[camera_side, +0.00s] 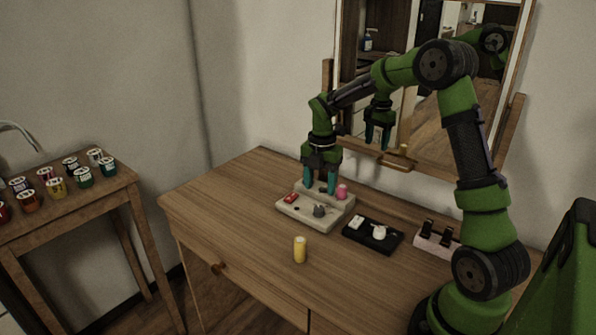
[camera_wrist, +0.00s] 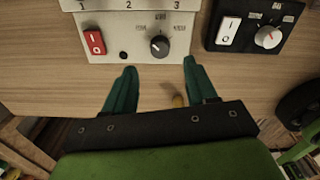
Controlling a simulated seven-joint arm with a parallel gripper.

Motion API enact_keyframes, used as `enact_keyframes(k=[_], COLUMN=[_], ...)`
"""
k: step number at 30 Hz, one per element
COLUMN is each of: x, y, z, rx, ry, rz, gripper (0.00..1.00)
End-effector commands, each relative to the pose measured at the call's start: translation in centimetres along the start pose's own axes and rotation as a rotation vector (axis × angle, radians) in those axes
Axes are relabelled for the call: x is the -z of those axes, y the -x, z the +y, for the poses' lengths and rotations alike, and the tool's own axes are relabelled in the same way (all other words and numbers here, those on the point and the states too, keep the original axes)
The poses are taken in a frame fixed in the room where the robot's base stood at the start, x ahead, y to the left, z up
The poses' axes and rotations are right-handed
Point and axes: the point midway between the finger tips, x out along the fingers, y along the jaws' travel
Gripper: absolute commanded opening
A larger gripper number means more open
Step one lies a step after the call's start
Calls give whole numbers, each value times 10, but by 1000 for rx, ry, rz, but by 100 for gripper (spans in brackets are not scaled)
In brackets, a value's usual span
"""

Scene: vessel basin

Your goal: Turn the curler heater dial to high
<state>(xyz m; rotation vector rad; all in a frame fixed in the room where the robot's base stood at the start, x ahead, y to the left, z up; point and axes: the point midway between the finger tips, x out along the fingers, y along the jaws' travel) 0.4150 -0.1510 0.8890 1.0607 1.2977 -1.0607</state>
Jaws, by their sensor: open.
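The curler heater is a cream box (camera_side: 318,220) on the wooden table, with a red rocker switch (camera_side: 291,198) and a dark grey dial (camera_side: 319,211). In the wrist view the dial (camera_wrist: 159,46) sits on the heater panel (camera_wrist: 110,25) right of the red switch (camera_wrist: 94,42), with small labels around it. I cannot read its setting. My gripper (camera_side: 320,187) is open and empty, pointing down over the heater in the side view. In the wrist view the spread fingertips (camera_wrist: 159,68) show just below the dial, apart from it.
A black box (camera_side: 373,236) with a white switch and white dial (camera_wrist: 268,37) stands right of the heater. A pink cylinder (camera_side: 342,192) stands on the heater. A yellow cylinder (camera_side: 300,250) stands in front. A mirror (camera_side: 430,100) is behind.

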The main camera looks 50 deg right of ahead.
Motion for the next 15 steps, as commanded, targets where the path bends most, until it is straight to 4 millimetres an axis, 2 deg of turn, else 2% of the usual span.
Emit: enact_keyframes(k=[1, 6, 10, 15], x=[1, 1, 1, 0], y=[-13, -44, -60, -69], z=[-1, -1, 0, 0], rx=[5, 3, 2, 0], ry=[1, 0, -1, -1], rz=[4, 3, 2, 0], gripper=[57, 57, 57, 57])
